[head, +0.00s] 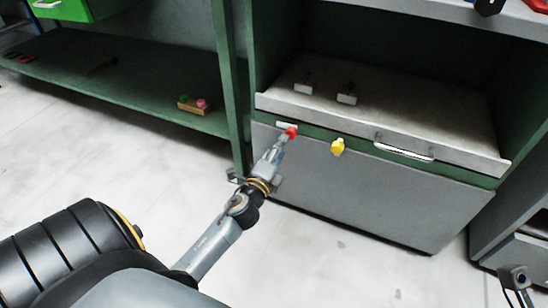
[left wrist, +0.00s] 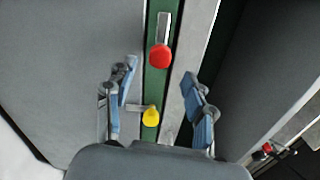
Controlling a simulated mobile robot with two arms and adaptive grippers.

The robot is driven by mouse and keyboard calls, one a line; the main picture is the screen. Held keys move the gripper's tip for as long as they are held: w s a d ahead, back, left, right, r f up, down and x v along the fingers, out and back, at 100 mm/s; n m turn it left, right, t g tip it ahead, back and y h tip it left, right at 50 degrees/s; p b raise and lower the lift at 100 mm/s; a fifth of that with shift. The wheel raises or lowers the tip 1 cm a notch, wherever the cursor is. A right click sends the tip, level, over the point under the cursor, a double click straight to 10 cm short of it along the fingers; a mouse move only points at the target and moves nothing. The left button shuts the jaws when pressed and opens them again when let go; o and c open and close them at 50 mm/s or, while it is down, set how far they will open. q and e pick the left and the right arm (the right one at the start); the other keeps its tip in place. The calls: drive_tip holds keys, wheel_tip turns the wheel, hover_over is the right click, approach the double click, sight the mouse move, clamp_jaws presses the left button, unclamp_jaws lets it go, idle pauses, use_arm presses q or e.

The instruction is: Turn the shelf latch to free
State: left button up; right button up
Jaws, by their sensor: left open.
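A red knob (head: 291,132) with a pale plate beside it sits at the left end of the green strip below the shelf (head: 410,123). A yellow knob (head: 338,147) is farther right on that strip. I cannot tell which one is the shelf latch. My left gripper (head: 281,143) is open, its fingertips close to the red knob. In the left wrist view the left gripper (left wrist: 160,98) has its fingers apart. The red knob (left wrist: 160,57) shows ahead of them and the yellow knob (left wrist: 151,117) appears between them; contact is unclear. What seems my right gripper (head: 514,276) is at the lower right.
A white handle (head: 404,148) is on the shelf's front edge. A green bench (head: 130,92) at left holds a small block with coloured knobs (head: 192,104). The pale floor (head: 300,245) before the cabinet is clear.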

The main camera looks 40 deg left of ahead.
use_arm(q)
drive_tip(key=v, duration=0.4)
drive_tip(key=shift+s, duration=0.4)
